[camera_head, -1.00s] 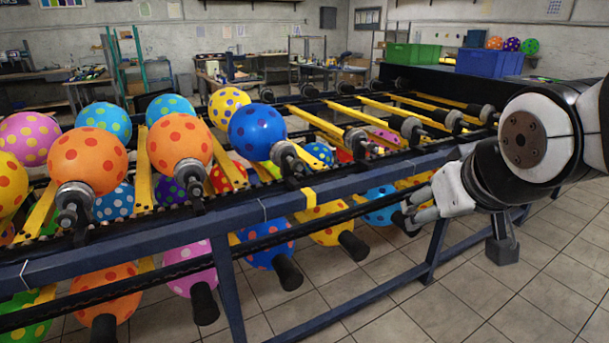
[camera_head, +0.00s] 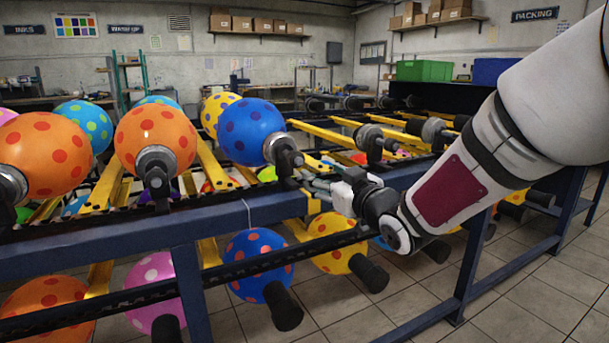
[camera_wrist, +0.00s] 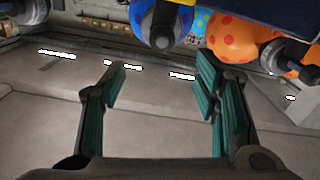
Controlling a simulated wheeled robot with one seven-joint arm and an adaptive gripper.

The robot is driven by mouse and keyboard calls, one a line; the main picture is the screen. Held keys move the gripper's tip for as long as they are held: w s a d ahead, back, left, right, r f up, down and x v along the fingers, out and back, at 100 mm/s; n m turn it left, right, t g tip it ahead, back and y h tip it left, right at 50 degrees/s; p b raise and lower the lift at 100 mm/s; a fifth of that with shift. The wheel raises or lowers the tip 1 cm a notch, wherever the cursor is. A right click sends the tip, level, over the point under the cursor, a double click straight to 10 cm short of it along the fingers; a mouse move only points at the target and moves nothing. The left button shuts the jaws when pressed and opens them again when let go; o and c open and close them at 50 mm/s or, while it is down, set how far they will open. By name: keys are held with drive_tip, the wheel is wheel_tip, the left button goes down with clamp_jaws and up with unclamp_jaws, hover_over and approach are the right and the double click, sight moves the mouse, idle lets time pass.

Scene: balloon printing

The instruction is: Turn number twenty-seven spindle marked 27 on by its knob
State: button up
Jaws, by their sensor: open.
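A row of spindles with dark knob ends runs along the blue rack; no number 27 is readable on any. The nearest spindle to my gripper (camera_head: 314,187) is the one (camera_head: 285,156) bearing a blue spotted balloon (camera_head: 246,128). My gripper is open and empty, just right of and below that spindle's end, apart from it as far as I can tell. In the wrist view, which looks upside down, my open fingers (camera_wrist: 163,92) have nothing between them. The blue balloon's spindle end (camera_wrist: 163,28) shows above them, at the top edge.
Orange spotted balloons (camera_head: 155,128) sit on spindles to the left. An empty spindle (camera_head: 372,142) stands to the right. The blue rack beam (camera_head: 215,216) and a lower rail (camera_head: 235,267) run below my gripper. Floor in front is clear.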

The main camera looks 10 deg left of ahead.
sight(300, 161)
drive_tip(key=b+x, duration=0.2)
drive_tip(key=x, duration=1.2)
drive_tip(key=shift+s+a+r, duration=0.1)
drive_tip(key=c, duration=1.1)
